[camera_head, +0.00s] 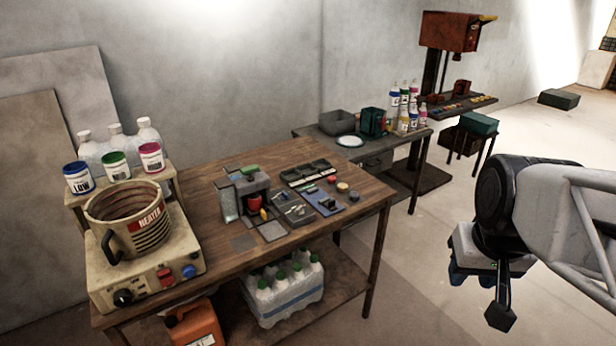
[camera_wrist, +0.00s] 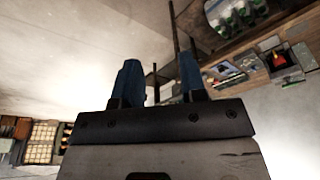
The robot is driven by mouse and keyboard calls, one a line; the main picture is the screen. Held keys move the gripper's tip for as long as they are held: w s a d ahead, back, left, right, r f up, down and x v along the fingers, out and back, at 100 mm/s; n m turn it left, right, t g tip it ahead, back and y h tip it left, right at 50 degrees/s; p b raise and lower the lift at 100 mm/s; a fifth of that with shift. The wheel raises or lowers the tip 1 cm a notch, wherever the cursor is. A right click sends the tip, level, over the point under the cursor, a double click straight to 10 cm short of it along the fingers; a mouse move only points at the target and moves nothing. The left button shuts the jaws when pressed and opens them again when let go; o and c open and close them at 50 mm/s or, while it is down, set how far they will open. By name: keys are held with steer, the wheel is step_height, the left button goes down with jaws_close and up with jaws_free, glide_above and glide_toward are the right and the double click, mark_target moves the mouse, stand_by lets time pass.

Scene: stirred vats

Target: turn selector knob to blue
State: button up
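A beige heater unit (camera_head: 180,250) stands on the near left end of the wooden table, with a ribbed pot (camera_head: 128,225) on top. Its front carries a black knob (camera_head: 123,297), a red switch (camera_head: 166,277) and a blue knob (camera_head: 189,271). Which of these is the selector knob, and where it points, I cannot tell. My gripper (camera_head: 472,276) hangs at the right over the floor, far from the heater and apart from the table. In the wrist view my gripper (camera_wrist: 159,80) shows two blue fingers spread apart with nothing between them.
The wooden table (camera_head: 330,168) also holds a small device (camera_head: 243,197) and panels with coloured buttons. Three labelled jars stand behind the pot. Open floor lies between table and gripper.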

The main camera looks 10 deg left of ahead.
steer(key=w+a+r+n, duration=0.1)
steer(key=w+a, duration=0.3)
steer(key=w, duration=0.4)
steer(key=w+a+n, duration=0.2)
steer(key=w+a, duration=0.2)
steer(key=w, duration=0.4)
steer(key=n+y, duration=0.3)
steer(key=n, duration=0.2)
glide_above(286, 194)
steer(key=s+d, duration=0.2)
steer(key=s, duration=0.1)
step_height(286, 194, down, 19)
steer(key=shift+w+d, duration=0.2)
steer(key=shift+x, duration=3.8)
steer(key=shift+w, duration=0.15)
